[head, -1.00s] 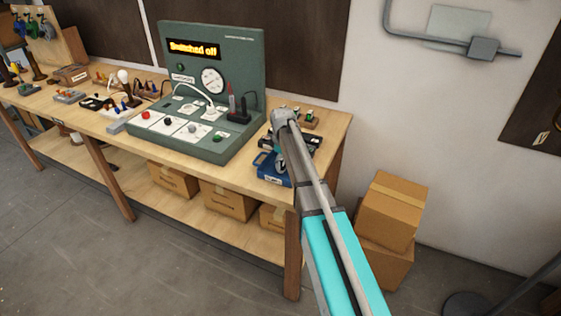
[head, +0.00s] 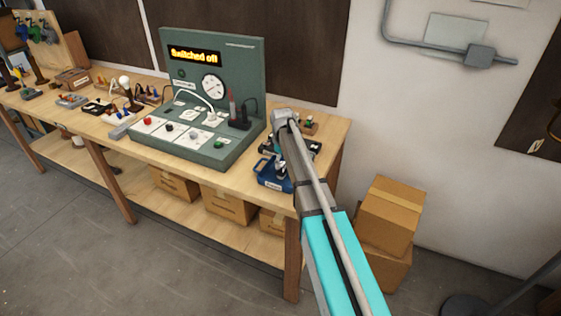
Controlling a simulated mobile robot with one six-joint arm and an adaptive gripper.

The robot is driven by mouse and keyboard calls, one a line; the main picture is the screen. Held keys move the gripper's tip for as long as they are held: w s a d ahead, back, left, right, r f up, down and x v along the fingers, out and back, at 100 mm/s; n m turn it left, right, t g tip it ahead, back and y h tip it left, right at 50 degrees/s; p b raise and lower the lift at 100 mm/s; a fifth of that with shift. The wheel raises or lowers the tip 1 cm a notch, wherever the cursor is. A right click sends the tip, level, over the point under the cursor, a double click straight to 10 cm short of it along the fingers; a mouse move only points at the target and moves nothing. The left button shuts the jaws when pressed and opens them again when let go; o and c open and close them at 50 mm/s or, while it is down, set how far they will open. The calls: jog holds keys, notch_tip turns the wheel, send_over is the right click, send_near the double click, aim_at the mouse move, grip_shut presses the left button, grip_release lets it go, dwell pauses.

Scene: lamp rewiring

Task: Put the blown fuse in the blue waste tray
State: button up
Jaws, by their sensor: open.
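The blue waste tray (head: 265,180) sits near the front right edge of the workbench, partly hidden by my arm. My gripper (head: 281,170) is open and points down at the tray, low over it or inside it; I cannot tell which. The blown fuse cannot be made out; it is too small or hidden behind my gripper and arm.
The green test panel (head: 225,60) reads "Switched off" and stands left of the tray. A dark tray (head: 309,147) and small parts (head: 310,126) lie behind my gripper. Lamp parts are spread along the bench to the left. Cardboard boxes (head: 390,213) stand on the right.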

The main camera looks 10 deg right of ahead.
aim_at(282, 164)
notch_tip(282, 164, up, 9)
jog(key=p, duration=0.8)
dwell(0.7)
jog(key=s+m, duration=1)
jog(key=s, duration=1.9)
jog(key=shift+s+a+m, duration=0.15)
jog(key=shift+a+m, duration=0.1)
jog(key=shift+m, duration=0.15)
